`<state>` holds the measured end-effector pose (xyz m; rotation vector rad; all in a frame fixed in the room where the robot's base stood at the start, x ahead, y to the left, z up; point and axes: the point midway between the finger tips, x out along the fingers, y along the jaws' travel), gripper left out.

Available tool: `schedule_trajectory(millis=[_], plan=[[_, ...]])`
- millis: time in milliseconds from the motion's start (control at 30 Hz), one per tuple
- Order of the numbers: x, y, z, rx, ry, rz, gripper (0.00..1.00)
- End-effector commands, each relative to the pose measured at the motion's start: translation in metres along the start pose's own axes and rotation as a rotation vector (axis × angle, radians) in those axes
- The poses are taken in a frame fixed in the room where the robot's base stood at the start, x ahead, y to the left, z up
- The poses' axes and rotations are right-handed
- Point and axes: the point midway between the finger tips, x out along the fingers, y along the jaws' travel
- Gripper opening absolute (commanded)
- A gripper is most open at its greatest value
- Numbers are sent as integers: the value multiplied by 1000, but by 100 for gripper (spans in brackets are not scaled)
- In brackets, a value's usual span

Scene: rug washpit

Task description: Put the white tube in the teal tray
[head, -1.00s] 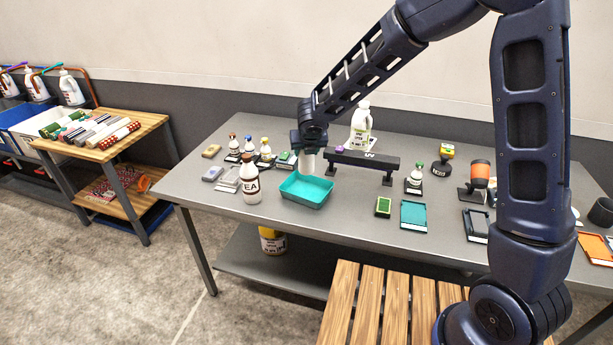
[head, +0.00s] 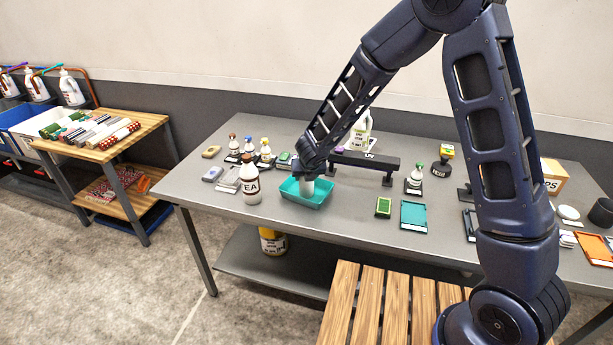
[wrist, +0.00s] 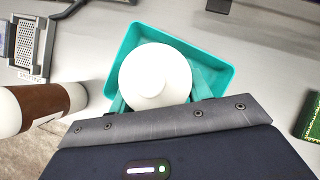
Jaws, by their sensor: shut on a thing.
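The white tube (head: 307,187) is held upright by my gripper (head: 308,176). In the wrist view the tube (wrist: 155,76) shows its round white end, with the fingers (wrist: 165,98) shut on its sides. The teal tray (head: 290,191) stands on the grey table, and the tube's lower end is over or inside it. In the wrist view the tray's rim (wrist: 222,72) shows around the tube. I cannot tell whether the tube touches the tray floor.
A white bottle with a brown band (head: 250,180) stands close to the left of the tray; it also shows in the wrist view (wrist: 40,106). A black rack (head: 365,160) stands behind right. A green sponge-like block (head: 383,207) and a flat teal-topped plate (head: 414,215) lie to the right.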

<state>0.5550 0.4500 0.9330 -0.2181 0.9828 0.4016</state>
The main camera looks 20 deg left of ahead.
Motion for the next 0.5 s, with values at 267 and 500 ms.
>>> schedule_trajectory(millis=[267, 500], plan=[[2, 0, -1, 0, 0, 0, 0], [2, 0, -1, 0, 0, 0, 70]])
